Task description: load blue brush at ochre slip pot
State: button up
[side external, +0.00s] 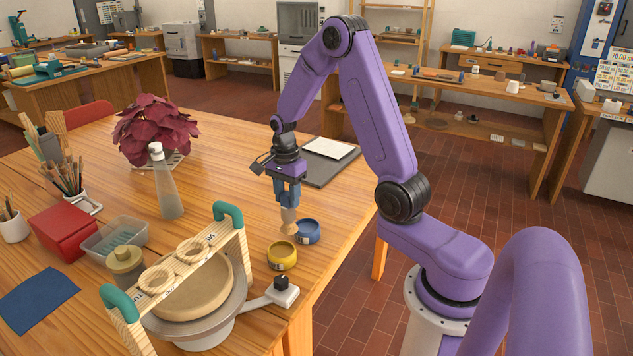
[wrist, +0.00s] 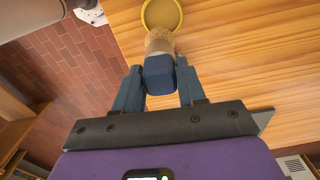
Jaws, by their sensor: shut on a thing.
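My gripper (side external: 288,195) points down over the table and is shut on the blue brush. The brush's pale bristles (side external: 289,222) hang below the fingers in the side view. In the wrist view, the brush's blue handle block (wrist: 159,76) sits between the fingertips (wrist: 158,68), with the tan bristles (wrist: 160,42) beyond. The ochre slip pot (side external: 282,255) stands just in front of the bristles in the side view, and they look above it and apart from it. In the wrist view the ochre pot's rim (wrist: 146,14) is partly cut off by the frame. Its slip is hard to make out.
A blue pot (side external: 308,233) stands close behind the ochre pot. The wheel (side external: 210,320) with its wooden bridge (side external: 185,265) and a small switch box (side external: 283,291) are nearby at the front. A clear bottle (side external: 166,185) stands to the left. Bare table lies left of the pots.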

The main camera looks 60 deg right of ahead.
notch_tip(320, 180, down, 6)
jog(key=w+a, duration=0.1)
jog(key=a, duration=0.1)
jog(key=shift+a+f, duration=0.2)
jog(key=shift+a, duration=0.1)
dwell(0.4)
jog(key=shift+f, duration=0.65)
dwell(2.0)
notch_tip(320, 180, up, 7)
dwell(1.0)
jog(key=shift+a+r, duration=0.1)
dwell(0.3)
